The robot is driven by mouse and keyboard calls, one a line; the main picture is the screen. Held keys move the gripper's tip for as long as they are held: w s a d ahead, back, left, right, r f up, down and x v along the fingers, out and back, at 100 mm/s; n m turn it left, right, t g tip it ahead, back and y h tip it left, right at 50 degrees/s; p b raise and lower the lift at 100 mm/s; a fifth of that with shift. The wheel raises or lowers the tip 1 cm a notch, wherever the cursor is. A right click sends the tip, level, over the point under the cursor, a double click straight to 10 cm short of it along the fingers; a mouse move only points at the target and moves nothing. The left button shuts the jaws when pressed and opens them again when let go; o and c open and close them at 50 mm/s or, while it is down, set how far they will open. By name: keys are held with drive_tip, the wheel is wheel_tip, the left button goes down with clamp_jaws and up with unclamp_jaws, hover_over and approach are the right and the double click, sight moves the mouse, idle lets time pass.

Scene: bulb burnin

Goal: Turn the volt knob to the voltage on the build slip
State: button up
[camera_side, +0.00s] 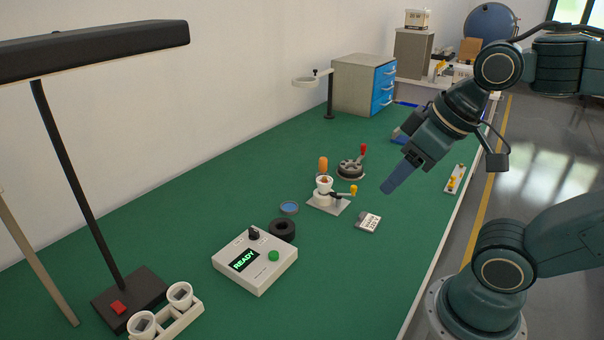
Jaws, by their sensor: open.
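The volt knob appears to be the small black knob (254,234) on top of a white control box (262,282). The box has a green lit display (243,261) reading READY and a green button (273,255). The knob's pointer and scale are too small to read. A small grey and white card (368,221) with dark print lies on the green bench; it may be the build slip, and I cannot read its voltage. My gripper (386,190) is open, above the bench to the right of and behind the box, well apart from the knob. Its fingers overlap in this view.
A black ring (282,230) and a blue-topped disc (289,208) sit just behind the box. A white socket stand (326,202) holds an orange-topped part. A red-handled fixture (351,168) stands behind. A lamp (90,50) overhangs the left. Open green bench lies right of the box.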

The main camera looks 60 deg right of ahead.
drive_tip(key=w, duration=0.1)
drive_tip(key=n+g, duration=0.6)
drive_tip(key=n, duration=1.2)
hover_over(253, 229)
wheel_tip(253, 229, down, 13)
drive_tip(key=shift+f, duration=0.15)
drive_tip(key=shift+s+f, duration=0.1)
wheel_tip(253, 229, down, 14)
drive_tip(key=shift+r, duration=0.2)
